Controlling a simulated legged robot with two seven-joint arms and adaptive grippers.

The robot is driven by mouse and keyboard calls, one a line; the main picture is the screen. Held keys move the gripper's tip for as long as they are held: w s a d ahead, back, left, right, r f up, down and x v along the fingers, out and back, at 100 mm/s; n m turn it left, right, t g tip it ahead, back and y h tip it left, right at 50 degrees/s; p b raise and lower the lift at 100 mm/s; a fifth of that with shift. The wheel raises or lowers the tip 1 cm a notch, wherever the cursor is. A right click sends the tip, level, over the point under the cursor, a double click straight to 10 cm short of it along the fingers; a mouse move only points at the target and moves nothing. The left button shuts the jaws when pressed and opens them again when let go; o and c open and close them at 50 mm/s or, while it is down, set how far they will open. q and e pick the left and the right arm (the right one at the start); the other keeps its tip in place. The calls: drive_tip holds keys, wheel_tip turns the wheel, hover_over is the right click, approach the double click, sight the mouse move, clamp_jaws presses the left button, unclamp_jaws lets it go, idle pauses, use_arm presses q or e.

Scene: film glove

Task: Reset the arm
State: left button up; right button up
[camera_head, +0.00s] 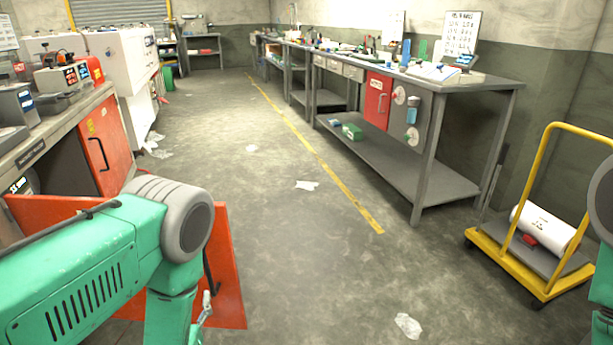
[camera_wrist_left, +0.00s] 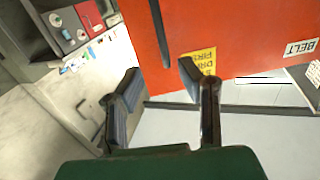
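My left arm, green with a grey joint, comes in from the left in the head view. It hangs in front of an orange-red panel (camera_head: 228,275) that looks like an open cabinet door. My left gripper (camera_wrist_left: 160,80) shows in the left wrist view with its two dark fingers spread and nothing between them. An orange-red panel (camera_wrist_left: 245,35) with a yellow sign (camera_wrist_left: 198,60) lies beyond the fingers. I cannot tell whether they touch it. Part of my right arm shows at the right edge of the head view; its gripper is out of view.
A left counter (camera_head: 62,118) has another orange-red door (camera_head: 98,145) under it. A long grey workbench (camera_head: 470,83) with clutter runs along the right. A yellow trolley (camera_head: 500,258) carries a white roll (camera_head: 543,230). The middle floor is open, with paper scraps (camera_head: 306,185).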

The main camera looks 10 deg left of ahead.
use_arm(q)
drive_tip(key=s+d+f+m+g+h+p, duration=0.1)
drive_tip(key=s+d+f+g+h, duration=0.15)
drive_tip(key=s+g, duration=0.3)
drive_tip(key=s+d+f+m+g+h+p, duration=0.1)
drive_tip(key=s+d+f+g, duration=0.1)
drive_tip(key=s+f+g, duration=0.4)
drive_tip(key=s+d+r+g, duration=0.1)
drive_tip(key=s+r+g, duration=0.1)
drive_tip(key=s, duration=0.5)
drive_tip(key=s+d+r+m+g+h, duration=0.1)
drive_tip(key=s+d+g, duration=0.1)
drive_tip(key=s, duration=0.6)
drive_tip(key=shift+s+r+m+g, duration=0.15)
drive_tip(key=shift+r+m+g, duration=0.2)
drive_tip(key=shift+g, duration=0.3)
